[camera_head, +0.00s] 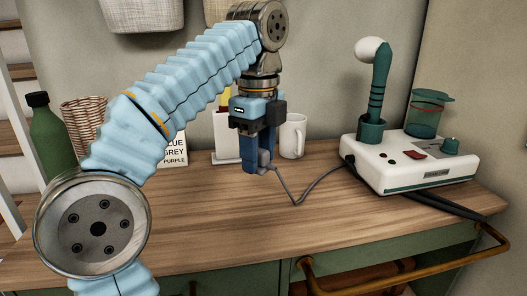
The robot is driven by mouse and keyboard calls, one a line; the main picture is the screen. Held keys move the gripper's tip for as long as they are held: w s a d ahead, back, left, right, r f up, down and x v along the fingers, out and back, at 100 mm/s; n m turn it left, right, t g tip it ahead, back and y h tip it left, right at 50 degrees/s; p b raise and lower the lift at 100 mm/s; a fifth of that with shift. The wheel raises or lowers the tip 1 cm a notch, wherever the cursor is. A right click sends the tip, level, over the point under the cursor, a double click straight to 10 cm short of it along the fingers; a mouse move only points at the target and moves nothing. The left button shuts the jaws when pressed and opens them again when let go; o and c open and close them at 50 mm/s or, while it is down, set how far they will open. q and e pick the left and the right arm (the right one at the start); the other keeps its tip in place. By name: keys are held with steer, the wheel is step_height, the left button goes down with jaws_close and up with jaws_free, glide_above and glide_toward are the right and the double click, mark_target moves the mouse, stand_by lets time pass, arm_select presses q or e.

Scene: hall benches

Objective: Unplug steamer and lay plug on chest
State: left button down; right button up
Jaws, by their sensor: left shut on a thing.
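The steamer (410,165) is a white box with a green nozzle on a stand and a green cup, at the right on the chest. Its grey cord (312,187) runs left across the wooden chest top (220,215) to the small grey plug (265,161). My left gripper (257,166) points down, shut on the plug, which appears a little above the chest top. The fingers hide part of the plug. No socket shows clearly. My right gripper is out of view.
A white mug (293,136) stands just behind my left gripper, beside a partly hidden white container (224,148). A lettered card (175,150), a wicker basket (85,122) and a green bottle (48,138) are at the left. The middle front of the chest top is clear.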

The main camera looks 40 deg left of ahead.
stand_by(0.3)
arm_select(q)
step_height(320, 180, down, 7)
steer(key=b, duration=0.6)
steer(key=shift+r, duration=0.2)
steer(key=shift+f+b, duration=0.7)
steer(key=shift+f, duration=0.1)
steer(key=c, duration=0.5)
jaws_free()
step_height(320, 180, up, 8)
steer(key=p, duration=0.6)
steer(key=shift+f+p, duration=0.2)
steer(key=shift+p, duration=0.15)
steer(key=shift+d+f, duration=0.1)
